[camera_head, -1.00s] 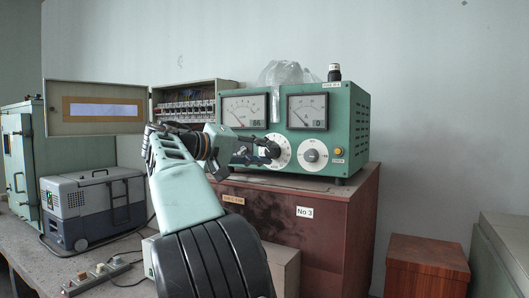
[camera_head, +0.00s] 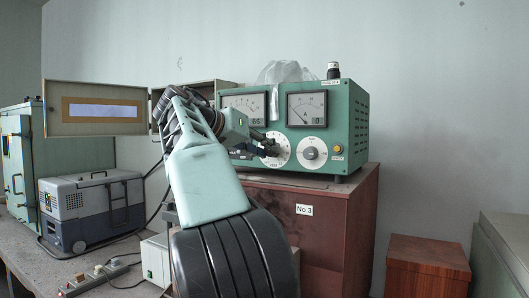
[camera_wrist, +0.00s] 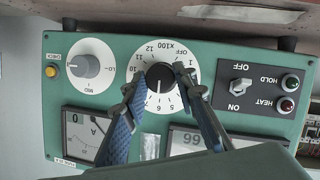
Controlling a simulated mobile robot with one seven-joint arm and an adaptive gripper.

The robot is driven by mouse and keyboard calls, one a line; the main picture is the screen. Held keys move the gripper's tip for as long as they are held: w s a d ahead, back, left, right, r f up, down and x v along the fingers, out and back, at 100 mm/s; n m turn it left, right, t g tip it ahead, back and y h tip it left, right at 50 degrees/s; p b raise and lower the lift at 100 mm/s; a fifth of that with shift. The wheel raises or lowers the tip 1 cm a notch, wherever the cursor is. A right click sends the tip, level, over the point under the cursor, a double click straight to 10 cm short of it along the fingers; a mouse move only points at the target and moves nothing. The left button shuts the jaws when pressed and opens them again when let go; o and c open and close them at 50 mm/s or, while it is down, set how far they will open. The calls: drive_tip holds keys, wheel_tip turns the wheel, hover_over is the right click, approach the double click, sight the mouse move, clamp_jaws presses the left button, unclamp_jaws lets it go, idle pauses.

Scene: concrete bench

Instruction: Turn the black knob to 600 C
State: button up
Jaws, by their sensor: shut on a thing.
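The black knob (camera_wrist: 160,77) sits in the centre of a white numbered dial (camera_wrist: 138,62) marked x100, on the front of a green control box (camera_head: 355,130). In the wrist view, which is upside down, its white pointer line points down towards the 5 and 6 marks; the exact setting is hard to read. My gripper (camera_wrist: 160,80) has one finger on each side of the knob and is shut on it. In the head view my gripper (camera_head: 266,147) reaches the dial from the left and partly covers the knob (camera_head: 271,149).
A second white dial (camera_wrist: 91,66) with a grey knob is beside the black one. Two meters (camera_head: 307,109) sit above the dials. Toggle switch (camera_wrist: 240,87) and lamps (camera_wrist: 289,83) are on the other side.

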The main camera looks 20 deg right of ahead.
idle(0.3)
drive_tip(key=o, duration=1.1)
drive_tip(key=v, duration=1.2)
drive_tip(key=shift+s, duration=0.1)
drive_tip(key=shift+d, duration=0.1)
